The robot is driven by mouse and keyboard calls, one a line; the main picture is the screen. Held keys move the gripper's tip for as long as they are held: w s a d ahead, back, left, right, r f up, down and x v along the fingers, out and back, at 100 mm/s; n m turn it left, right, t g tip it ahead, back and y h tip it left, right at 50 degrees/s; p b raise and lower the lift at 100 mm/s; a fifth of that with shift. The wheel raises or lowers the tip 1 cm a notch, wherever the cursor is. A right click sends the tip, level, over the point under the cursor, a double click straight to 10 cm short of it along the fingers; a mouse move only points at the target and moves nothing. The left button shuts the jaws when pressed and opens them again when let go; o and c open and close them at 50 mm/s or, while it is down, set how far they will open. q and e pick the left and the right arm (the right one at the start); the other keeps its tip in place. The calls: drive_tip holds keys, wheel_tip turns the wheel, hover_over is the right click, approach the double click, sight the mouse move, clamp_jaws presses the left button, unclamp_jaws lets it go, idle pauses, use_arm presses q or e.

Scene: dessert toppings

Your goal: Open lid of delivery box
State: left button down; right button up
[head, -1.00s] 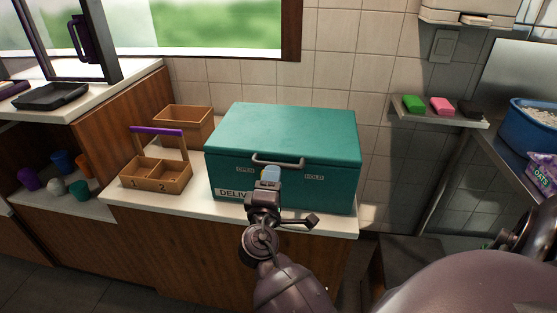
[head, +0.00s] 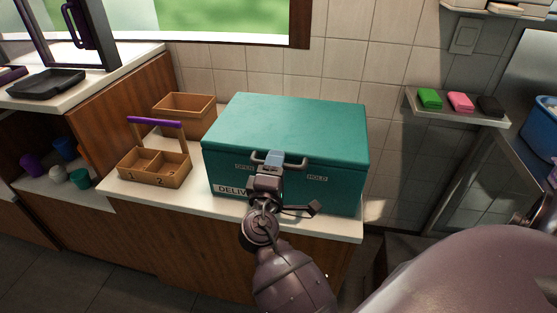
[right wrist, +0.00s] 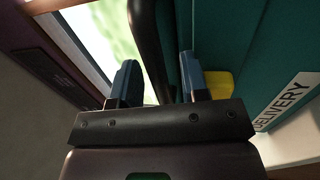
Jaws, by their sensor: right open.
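The teal delivery box (head: 290,120) stands on the white counter with its lid shut. A grey bar handle (head: 297,164) is on its front, between the small OPEN and HOLD labels. My right gripper (head: 270,161) is at the handle, covering its middle in the head view. In the right wrist view the dark handle bar (right wrist: 148,45) passes between the two open fingers (right wrist: 157,82), with visible space beside it. I cannot tell whether a finger touches it. The box's teal front (right wrist: 265,60) shows on the right there. My left gripper is out of view.
A wooden two-compartment caddy (head: 153,178) with a purple handle and a wooden bin (head: 186,107) stand left of the box. The tiled wall is close behind it. A small shelf (head: 470,119) with green, pink and black blocks hangs at the right.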

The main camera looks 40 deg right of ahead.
idle(0.4)
clamp_jaws()
